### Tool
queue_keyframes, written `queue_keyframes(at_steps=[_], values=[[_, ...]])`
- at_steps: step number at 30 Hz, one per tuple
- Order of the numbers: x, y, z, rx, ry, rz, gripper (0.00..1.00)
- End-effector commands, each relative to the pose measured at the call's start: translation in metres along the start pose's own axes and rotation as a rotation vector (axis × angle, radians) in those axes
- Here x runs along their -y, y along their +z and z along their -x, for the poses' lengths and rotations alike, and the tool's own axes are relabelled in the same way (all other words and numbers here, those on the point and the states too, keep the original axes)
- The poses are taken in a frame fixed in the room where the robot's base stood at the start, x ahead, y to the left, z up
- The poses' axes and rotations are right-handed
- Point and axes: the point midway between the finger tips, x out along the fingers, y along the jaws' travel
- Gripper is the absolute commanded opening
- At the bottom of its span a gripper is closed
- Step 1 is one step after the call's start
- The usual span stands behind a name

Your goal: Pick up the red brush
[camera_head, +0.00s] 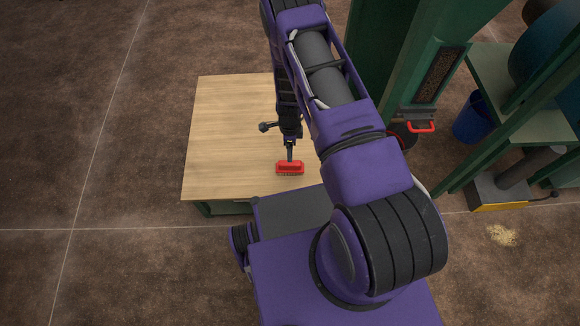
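The red brush (290,168) lies on the light wooden table top (225,130), near its front edge, with its bristles toward me. My gripper (290,157) reaches down from above, and its dark fingers end right at the back edge of the brush in the picture. I cannot tell whether the fingers touch the brush, stand around it or are just above it. The fingers overlap in this view, so their opening does not show. My arm hides the right part of the table.
A green frame (400,60) with a red handle (421,127) stands right of the table. A blue bucket (473,118) and a green shelf (520,95) are further right. Some spilled grain (502,235) lies on the brown floor. The left of the table is clear.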

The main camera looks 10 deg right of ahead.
Motion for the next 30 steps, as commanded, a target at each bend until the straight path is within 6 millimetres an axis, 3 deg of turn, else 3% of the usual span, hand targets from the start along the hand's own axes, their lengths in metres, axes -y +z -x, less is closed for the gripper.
queue_keyframes(at_steps=[3,7,14,24,30], values=[[0.0,-0.001,-0.03,-0.001,0.0,0.001,0.72],[0.001,0.0,-0.052,-0.001,-0.002,0.0,0.72],[0.002,0.0,-0.068,-0.001,-0.003,0.0,0.72],[0.003,-0.001,-0.114,-0.001,-0.002,0.0,0.72],[0.004,-0.001,-0.118,0.0,-0.003,-0.001,0.72]])
